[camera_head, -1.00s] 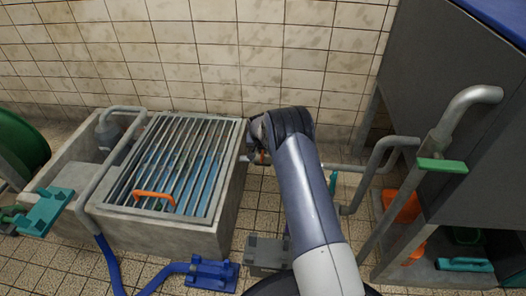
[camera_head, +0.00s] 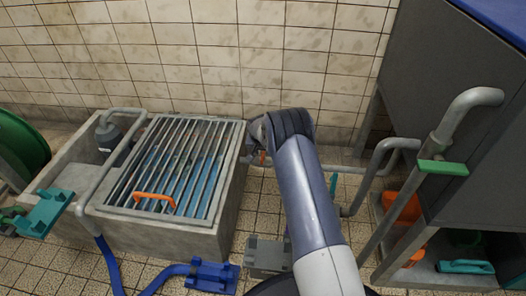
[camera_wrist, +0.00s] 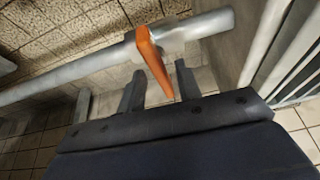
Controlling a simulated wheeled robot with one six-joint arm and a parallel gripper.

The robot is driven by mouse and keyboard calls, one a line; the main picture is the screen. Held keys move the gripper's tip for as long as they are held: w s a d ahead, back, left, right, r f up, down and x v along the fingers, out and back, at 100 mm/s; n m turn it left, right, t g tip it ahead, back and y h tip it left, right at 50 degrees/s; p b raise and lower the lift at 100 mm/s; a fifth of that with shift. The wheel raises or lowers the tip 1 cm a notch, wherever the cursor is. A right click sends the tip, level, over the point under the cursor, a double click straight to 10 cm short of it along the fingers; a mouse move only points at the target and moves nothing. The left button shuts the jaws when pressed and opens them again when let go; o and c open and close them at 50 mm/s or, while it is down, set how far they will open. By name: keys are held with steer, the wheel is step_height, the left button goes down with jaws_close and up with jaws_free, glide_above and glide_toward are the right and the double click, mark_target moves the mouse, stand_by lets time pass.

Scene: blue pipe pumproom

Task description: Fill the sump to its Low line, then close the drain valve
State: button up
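The sump (camera_head: 165,238) is a concrete tank at the left in the head view, covered by a grey bar grate with an orange handle (camera_head: 154,197). Blue water (camera_head: 187,168) shows between the bars; I cannot make out a Low line. In the wrist view, the orange lever of the drain valve (camera_wrist: 150,50) stands across a grey pipe (camera_wrist: 85,68) beside the sump wall. My gripper (camera_wrist: 160,70) is open, with the lever's lower end between its two fingers. I cannot tell whether either finger touches it. In the head view my arm mostly hides the valve.
A grey pipe with a green lever (camera_head: 442,168) stands at the right beside a dark cabinet (camera_head: 435,90). Blue hose and a blue clamp-like piece (camera_head: 212,275) lie on the floor in front. A teal piece (camera_head: 45,212) and a green reel (camera_head: 20,145) are at the left.

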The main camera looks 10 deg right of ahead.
steer(key=p+v, duration=0.4)
steer(key=v, duration=0.6)
steer(key=shift+r, duration=0.25)
steer(key=b+x, duration=0.4)
steer(key=x, duration=0.6)
steer(key=shift+f+b, duration=0.3)
steer(key=shift+f, duration=0.05)
steer(key=shift+w, duration=0.1)
steer(key=shift+n+y+p, duration=0.3)
steer(key=shift+n+p, duration=0.15)
steer(key=shift+n, duration=0.15)
